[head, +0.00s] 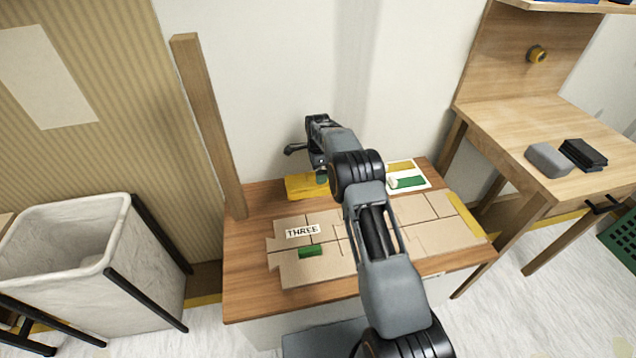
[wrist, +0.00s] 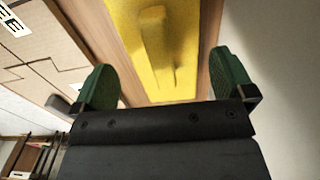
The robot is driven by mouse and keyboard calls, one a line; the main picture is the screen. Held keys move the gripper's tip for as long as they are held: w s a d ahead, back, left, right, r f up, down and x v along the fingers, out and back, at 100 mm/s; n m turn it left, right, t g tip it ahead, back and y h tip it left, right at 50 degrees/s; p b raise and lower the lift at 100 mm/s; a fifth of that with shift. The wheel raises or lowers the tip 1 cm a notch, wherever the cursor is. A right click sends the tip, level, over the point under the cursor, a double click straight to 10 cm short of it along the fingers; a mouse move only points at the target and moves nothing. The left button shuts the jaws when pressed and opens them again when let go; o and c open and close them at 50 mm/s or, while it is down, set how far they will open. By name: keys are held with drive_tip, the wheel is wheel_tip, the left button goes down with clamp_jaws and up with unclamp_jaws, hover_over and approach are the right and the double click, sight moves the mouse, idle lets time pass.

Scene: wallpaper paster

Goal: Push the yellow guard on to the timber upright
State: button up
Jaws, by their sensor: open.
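The yellow guard (head: 299,187) lies on the wooden table (head: 245,290) near its back edge, partly hidden by my arm. The timber upright (head: 208,125) stands at the table's left side, apart from the guard and left of it. My gripper (head: 321,178) is at the guard's right end in the head view, its fingers mostly hidden. In the wrist view my gripper (wrist: 165,85) is open, with green fingertips well apart. The yellow guard (wrist: 185,50) with its raised ridge shows between and beyond them. I cannot tell whether they touch it.
Cardboard pieces (head: 330,265) cover the table's front, with a THREE label (head: 302,230) and a green block (head: 311,252). A bin (head: 75,245) stands left, a workbench (head: 530,125) right. Bare tabletop lies between guard and upright.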

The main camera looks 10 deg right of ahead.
wheel_tip(320, 180, down, 5)
drive_tip(key=shift+r+b, duration=0.1)
drive_tip(key=shift+b, duration=0.6)
drive_tip(key=shift+c, duration=0.5)
drive_tip(key=c, duration=0.5)
drive_tip(key=shift+r, duration=0.1)
drive_tip(key=shift+c, duration=0.2)
